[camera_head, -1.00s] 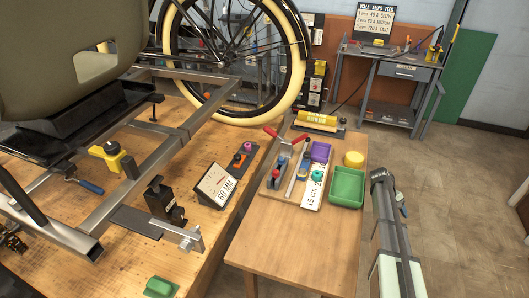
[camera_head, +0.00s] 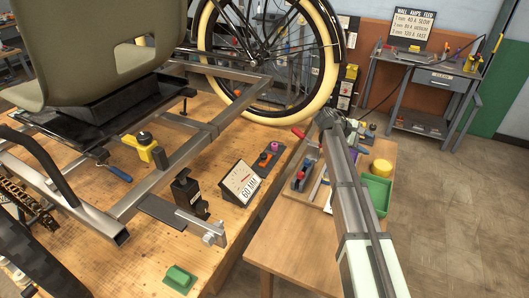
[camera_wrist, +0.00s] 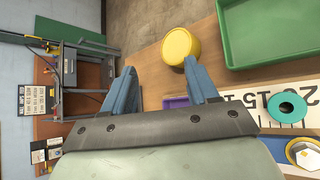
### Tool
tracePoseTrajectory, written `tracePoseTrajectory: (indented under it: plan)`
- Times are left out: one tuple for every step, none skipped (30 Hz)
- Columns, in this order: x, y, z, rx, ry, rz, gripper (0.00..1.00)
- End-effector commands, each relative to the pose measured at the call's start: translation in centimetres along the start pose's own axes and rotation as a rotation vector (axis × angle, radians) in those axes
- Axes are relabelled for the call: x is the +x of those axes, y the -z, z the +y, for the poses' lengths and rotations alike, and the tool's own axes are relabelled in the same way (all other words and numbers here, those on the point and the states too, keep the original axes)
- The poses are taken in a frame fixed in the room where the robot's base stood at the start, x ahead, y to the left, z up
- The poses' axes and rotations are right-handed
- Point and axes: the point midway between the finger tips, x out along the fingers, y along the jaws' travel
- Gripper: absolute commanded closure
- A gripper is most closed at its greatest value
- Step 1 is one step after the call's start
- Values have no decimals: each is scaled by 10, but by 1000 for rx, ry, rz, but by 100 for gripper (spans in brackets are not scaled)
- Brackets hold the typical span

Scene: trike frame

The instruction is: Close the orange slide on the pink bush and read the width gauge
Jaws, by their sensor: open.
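The orange slide (camera_head: 264,157) sits on a small dark board on the wooden bench, right beside the gauge. The pink bush (camera_head: 274,146), a small pink-purple ring, is at the far end of the same board. Whether slide and bush touch is too small to tell. The width gauge (camera_head: 240,182) is a tilted white dial with a needle and a "60 MM" label; finer marks are unreadable. My gripper (camera_wrist: 162,88) is open and empty in the wrist view, its blue fingers apart. It is over the side table, right of the slide and bush.
The side table (camera_head: 290,250) holds a green tray (camera_wrist: 275,40), a yellow round tub (camera_wrist: 180,46), a teal ring (camera_wrist: 287,107) and a purple bin (camera_wrist: 175,102). The metal trike frame (camera_head: 160,185) and wheel stand left and behind. A green block (camera_head: 180,278) lies at the bench front.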

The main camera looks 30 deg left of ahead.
Motion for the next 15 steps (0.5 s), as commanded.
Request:
tracePoseTrajectory:
  plan:
    - [-17,9,2,18,2,26,41]
    - [-26,14,1,31,8,43,41]
    - [-38,22,0,55,21,68,41]
    - [-48,28,0,75,34,88,41]
    - [-59,36,-1,99,50,112,41]
    - [-71,44,-3,133,77,142,41]
    - [-81,50,-4,159,99,163,41]
    - [-90,57,-6,184,122,185,41]
    - [-102,65,-9,220,157,214,41]
    - [-113,72,-10,247,186,235,41]
    - [-124,79,-13,276,218,257,41]
    - [-140,88,-15,316,263,287,41]
    - [-153,95,-18,347,303,309,41]
    - [-168,102,-20,376,344,331,41]
    - [-188,112,-24,416,404,358,41]
